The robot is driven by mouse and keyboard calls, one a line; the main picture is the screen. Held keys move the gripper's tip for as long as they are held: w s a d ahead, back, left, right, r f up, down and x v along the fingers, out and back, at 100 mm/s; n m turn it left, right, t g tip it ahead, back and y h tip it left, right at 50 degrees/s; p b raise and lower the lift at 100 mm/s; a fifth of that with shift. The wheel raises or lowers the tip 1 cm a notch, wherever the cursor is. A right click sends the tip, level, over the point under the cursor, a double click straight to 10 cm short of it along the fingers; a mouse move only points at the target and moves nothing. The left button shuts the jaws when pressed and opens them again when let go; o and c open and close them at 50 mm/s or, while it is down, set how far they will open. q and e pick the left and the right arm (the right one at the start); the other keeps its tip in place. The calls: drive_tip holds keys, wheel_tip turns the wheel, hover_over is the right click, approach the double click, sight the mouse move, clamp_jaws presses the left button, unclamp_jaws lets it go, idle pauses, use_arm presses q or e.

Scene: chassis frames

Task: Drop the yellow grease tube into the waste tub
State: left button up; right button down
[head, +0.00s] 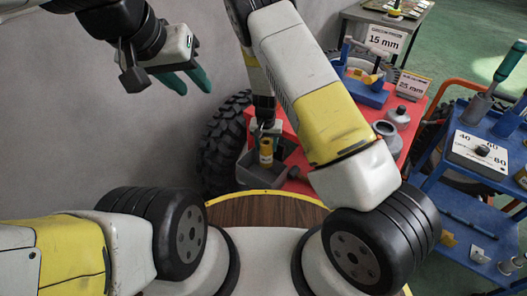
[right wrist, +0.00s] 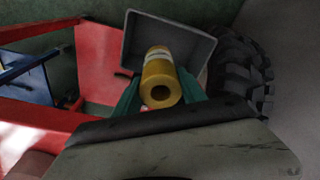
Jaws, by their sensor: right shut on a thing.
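The yellow grease tube (head: 266,152) hangs from my right gripper (head: 265,132) in the head view, over the grey waste tub (head: 248,176). In the right wrist view the tube (right wrist: 158,78) sits between the two green fingers of my right gripper (right wrist: 160,95), which is shut on it. One round end faces the camera, and a pale band circles the far part. The open tub (right wrist: 190,39) shows behind the tube; how far the tube is above it I cannot tell. My left gripper (head: 185,80) is empty at the upper left, its green fingers apart.
The tub stands at the end of a red bench (head: 300,155) by a large black tyre (head: 225,140). The bench also holds a grey can (head: 388,138), a blue rack (head: 362,90) and a "25 mm" sign (head: 412,86). A blue cart (head: 470,190) stands at right.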

drive_tip(key=shift+f, duration=0.35)
drive_tip(key=c, duration=0.6)
unclamp_jaws()
drive_tip(key=shift+r, duration=0.1)
drive_tip(key=r, duration=0.5)
drive_tip(key=s+r, duration=0.1)
drive_tip(key=r, duration=0.1)
drive_tip(key=shift+r, duration=0.3)
